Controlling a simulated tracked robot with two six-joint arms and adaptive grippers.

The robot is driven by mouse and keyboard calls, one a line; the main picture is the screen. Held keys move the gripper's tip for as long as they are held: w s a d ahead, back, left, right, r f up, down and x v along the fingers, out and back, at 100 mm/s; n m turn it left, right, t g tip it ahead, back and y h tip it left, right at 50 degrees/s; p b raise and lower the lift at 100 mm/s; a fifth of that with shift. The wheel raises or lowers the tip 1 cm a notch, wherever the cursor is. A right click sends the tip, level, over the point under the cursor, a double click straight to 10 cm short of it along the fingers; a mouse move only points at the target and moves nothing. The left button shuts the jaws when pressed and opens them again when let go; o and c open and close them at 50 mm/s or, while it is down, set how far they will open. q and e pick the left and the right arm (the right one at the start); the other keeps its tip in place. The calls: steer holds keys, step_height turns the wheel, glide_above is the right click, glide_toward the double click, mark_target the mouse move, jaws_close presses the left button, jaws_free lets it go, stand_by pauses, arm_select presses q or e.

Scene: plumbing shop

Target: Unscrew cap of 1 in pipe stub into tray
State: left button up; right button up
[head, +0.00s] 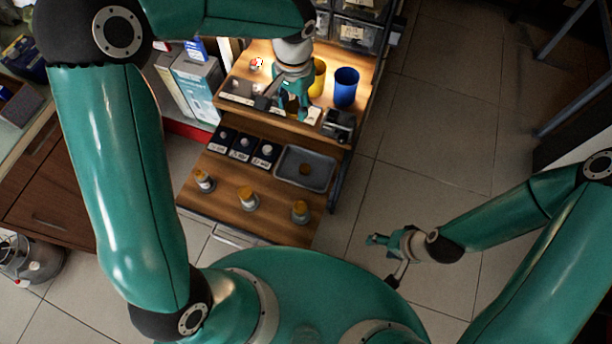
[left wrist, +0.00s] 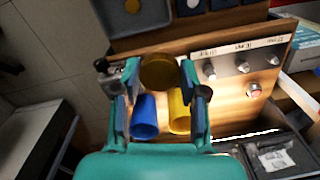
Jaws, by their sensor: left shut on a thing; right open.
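My left gripper (head: 291,103) is over the right half of the upper wooden shelf, its fingers pointing down. In the left wrist view the fingers (left wrist: 157,88) are shut on a round brass cap (left wrist: 160,72). I cannot tell whether the cap still sits on a pipe stub; the head view hides it behind the fingers. Labelled stubs (left wrist: 243,67) stand along the shelf edge. A grey tray (head: 288,179) on the lower shelf holds a brass piece (head: 305,169); the tray (left wrist: 180,18) also shows in the left wrist view. My right gripper (head: 390,241) is open and empty, above the floor.
A blue cup (head: 346,88) and a yellow cup (head: 318,78) stand behind the left gripper. A dark metal fixture (head: 339,125) is at the shelf's right end. Brass-topped fittings (head: 247,199) and dark labelled cards (head: 242,147) are on the lower shelf.

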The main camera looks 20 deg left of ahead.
mark_target(305, 169)
arm_select(q)
steer(key=s+d+m+b, duration=0.4)
steer(key=m+b, duration=0.2)
steer(key=b, duration=0.2)
steer(key=f+b, duration=0.1)
steer(key=f, duration=0.5)
steer(key=f+b, duration=0.1)
steer(key=f, duration=0.6)
steer(key=f+b, duration=0.2)
steer(key=f, duration=0.5)
steer(key=shift+s, duration=0.25)
steer(key=o, duration=1.3)
arm_select(e)
step_height(305, 169, down, 15)
steer(key=shift+r, duration=0.2)
arm_select(q)
steer(key=shift+r, duration=0.1)
step_height(305, 169, up, 12)
steer(key=p, duration=0.2)
steer(key=shift+p, duration=0.35)
arm_select(e)
step_height(305, 169, up, 3)
steer(key=shift+s+f, duration=0.1)
